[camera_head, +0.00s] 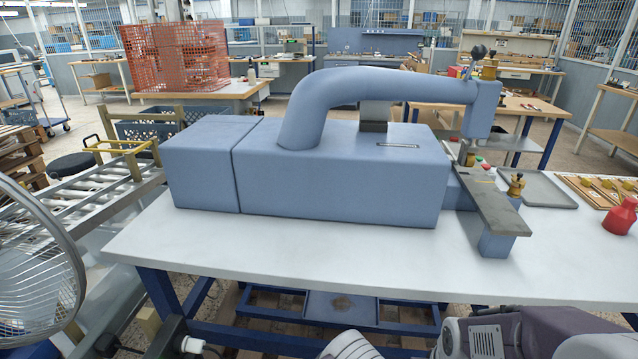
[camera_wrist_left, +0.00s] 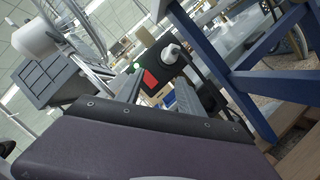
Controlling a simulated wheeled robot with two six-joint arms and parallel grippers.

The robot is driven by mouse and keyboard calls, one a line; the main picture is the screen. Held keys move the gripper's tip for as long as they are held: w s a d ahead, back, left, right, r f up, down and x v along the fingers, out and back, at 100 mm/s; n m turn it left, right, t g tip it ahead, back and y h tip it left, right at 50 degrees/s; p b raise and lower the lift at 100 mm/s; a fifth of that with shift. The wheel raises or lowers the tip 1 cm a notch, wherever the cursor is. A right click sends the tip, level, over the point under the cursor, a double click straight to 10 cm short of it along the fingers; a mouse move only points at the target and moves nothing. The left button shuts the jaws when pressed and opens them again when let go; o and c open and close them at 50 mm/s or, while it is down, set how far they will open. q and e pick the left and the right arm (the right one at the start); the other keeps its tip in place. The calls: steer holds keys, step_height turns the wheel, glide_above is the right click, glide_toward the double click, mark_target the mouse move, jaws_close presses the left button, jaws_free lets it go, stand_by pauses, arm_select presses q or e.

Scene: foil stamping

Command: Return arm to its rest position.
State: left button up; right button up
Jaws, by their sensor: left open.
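In the left wrist view, my left gripper (camera_wrist_left: 162,118) shows as a broad purple body with a dark, screwed front edge across the bottom. Its jaws stand open, with nothing seen held, though the fingertips are hard to make out. Beyond it are blue table legs and the floor. In the head view no gripper jaws show. Parts of my own arms, grey and purple, show low along the bottom edge. The blue stamping machine (camera_head: 340,170) stands on the white table (camera_head: 300,265), with its arched arm over a grey plate (camera_head: 490,205) at the right.
A red bottle (camera_head: 620,216) and a grey tray (camera_head: 548,190) are at the table's right. A fan (camera_head: 35,265) and a roller conveyor (camera_head: 90,185) are at the left. The table's front strip is clear. Blue legs (camera_wrist_left: 245,105) are close in the left wrist view.

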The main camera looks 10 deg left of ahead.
arm_select(q)
steer(key=s+a+n+g+h, duration=0.2)
steer(key=s+n+g+h, duration=0.2)
steer(key=s+n+g, duration=0.55)
steer(key=w+d+f+n+g+h, duration=0.25)
steer(key=d+n+h, duration=0.35)
steer(key=n+h, duration=0.6)
steer(key=w+d+r+n+t+h, duration=0.25)
steer(key=w+r+n+t, duration=0.45)
steer(key=w+n, duration=0.4)
steer(key=s+d+r+n+g+p, duration=0.1)
steer(key=s+r+p, duration=0.3)
steer(key=r+p, duration=1)
steer(key=shift+r+p, duration=0.2)
steer(key=shift+p, duration=0.5)
